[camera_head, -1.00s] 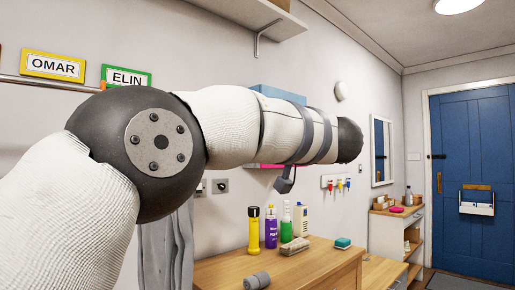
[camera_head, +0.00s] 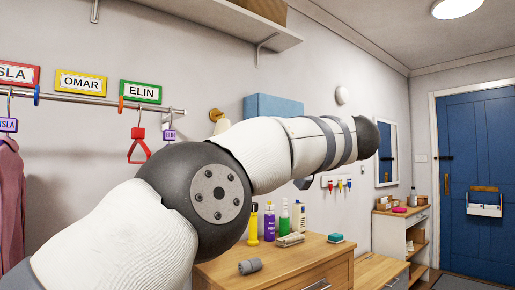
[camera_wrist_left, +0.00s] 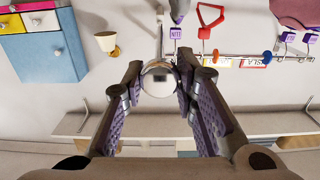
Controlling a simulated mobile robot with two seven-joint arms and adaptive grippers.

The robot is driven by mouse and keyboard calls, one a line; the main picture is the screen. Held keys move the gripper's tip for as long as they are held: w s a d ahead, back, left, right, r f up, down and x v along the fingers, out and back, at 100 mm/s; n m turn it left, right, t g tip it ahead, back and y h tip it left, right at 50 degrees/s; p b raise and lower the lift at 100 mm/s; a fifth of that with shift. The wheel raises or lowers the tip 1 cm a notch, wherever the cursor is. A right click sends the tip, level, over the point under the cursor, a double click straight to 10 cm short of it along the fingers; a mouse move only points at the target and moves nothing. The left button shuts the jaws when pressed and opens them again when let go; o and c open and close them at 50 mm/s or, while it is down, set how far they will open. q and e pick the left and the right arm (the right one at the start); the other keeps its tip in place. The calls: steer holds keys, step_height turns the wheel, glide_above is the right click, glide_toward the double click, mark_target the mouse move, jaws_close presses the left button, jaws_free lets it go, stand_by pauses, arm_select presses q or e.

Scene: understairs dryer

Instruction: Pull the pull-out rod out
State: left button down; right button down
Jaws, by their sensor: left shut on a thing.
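In the left wrist view, a round shiny metal knob (camera_wrist_left: 159,79) sits between the fingers of my left gripper (camera_wrist_left: 160,85). It looks like the near end of the pull-out rod; the rod's shaft behind it is mostly hidden. The gripper is shut on this knob. A thin upright piece shows just above it, and I cannot tell whether it belongs to the rod. In the head view, my left arm crosses the middle and the gripper and rod are hidden behind it. My right gripper is in neither view.
A wall rail (camera_head: 88,102) carries a red hanger (camera_head: 138,146) and purple-tagged hangers. A blue box (camera_head: 275,107) hangs on the wall behind my arm. Bottles and a yellow torch (camera_head: 253,224) stand on the wooden dresser (camera_head: 300,262). The blue door (camera_head: 478,170) is far right.

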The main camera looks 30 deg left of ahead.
arm_select(q)
steer(key=shift+s+d, duration=0.2)
steer(key=shift+d, duration=0.25)
steer(key=c, duration=1.3)
jaws_free()
steer(key=v, duration=1.2)
